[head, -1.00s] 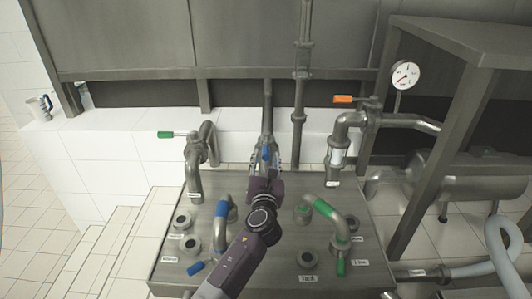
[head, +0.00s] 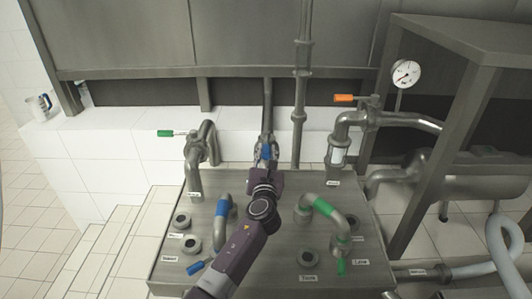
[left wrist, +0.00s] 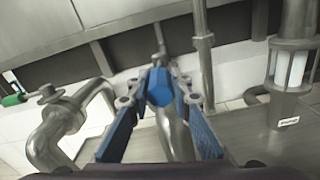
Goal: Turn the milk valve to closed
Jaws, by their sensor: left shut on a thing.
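A blue valve handle (left wrist: 160,87) sits on the middle upright pipe (left wrist: 175,135) behind the steel panel. My left gripper (head: 266,156) is at this handle. In the left wrist view its blue-padded fingers (left wrist: 160,92) are shut on the handle, one on each side. The gripper hides much of the valve body in the head view. I cannot read a label that says which valve is the milk valve. My right gripper is not in view.
A green-handled valve (head: 172,133) stands to the left and an orange-handled valve (head: 345,98) to the right. Blue-banded (head: 221,208) and green-banded (head: 323,207) bent pipes rise from the steel panel (head: 170,270) on either side of my arm. A gauge (head: 406,74) is at upper right.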

